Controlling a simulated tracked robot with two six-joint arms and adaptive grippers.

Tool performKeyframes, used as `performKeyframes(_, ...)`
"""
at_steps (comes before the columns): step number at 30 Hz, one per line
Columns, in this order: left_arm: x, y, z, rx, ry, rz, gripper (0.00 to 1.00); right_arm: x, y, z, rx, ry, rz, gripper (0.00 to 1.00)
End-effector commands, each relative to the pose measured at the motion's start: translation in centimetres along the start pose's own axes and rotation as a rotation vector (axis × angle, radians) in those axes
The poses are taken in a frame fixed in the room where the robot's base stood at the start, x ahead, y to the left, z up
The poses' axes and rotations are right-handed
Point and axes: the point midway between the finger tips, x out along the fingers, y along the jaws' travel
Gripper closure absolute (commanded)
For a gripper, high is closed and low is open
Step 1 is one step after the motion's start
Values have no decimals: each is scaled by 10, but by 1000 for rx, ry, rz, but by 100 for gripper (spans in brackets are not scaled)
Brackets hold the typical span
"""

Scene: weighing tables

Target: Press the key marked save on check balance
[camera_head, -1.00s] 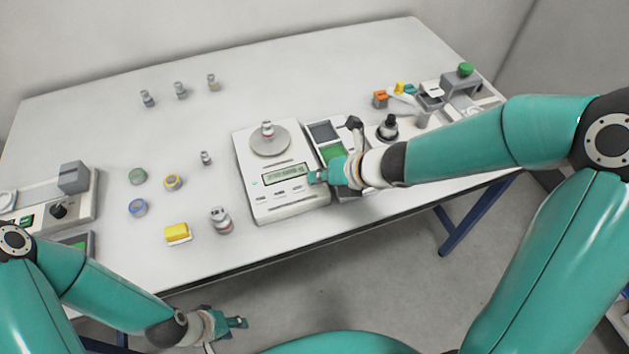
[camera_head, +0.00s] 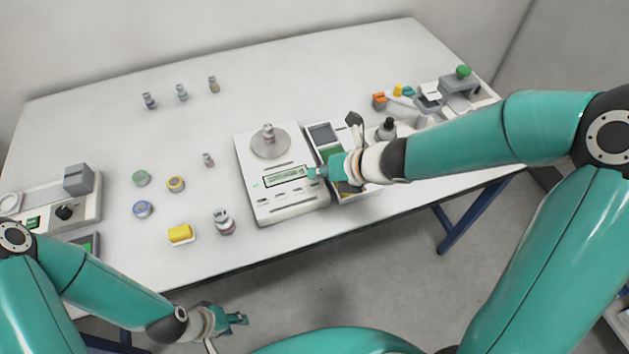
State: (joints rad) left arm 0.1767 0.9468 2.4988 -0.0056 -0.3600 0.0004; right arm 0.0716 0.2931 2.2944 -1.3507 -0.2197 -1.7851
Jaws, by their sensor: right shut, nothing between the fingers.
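The check balance (camera_head: 250,165) is a white scale near the middle of the table, with a round pan (camera_head: 270,144) and a lit green display (camera_head: 286,176). A small vial (camera_head: 268,131) stands on the pan. Several small keys (camera_head: 283,200) lie along its front; their markings are too small to read. My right gripper (camera_head: 314,173) is shut and empty, its tips over the right end of the display area; I cannot tell whether they touch. It hides the right edge of the panel. My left gripper (camera_head: 240,319) hangs off the front of the table, and its jaw state is unclear.
A tray with compartments (camera_head: 323,134) stands right of the balance, partly under my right arm. A dark-topped bottle (camera_head: 386,130) stands beyond it. The table's back middle is clear.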

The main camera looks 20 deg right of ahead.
Motion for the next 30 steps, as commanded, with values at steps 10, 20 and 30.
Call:
performKeyframes(10,-36,13,0,0,0,0,60,-28,20,20,-1,-1,0,100)
performKeyframes(20,-38,14,0,0,0,0,60,-30,22,22,-1,0,0,100)
performKeyframes(30,-38,14,0,0,0,0,60,-30,22,22,-1,0,0,100)
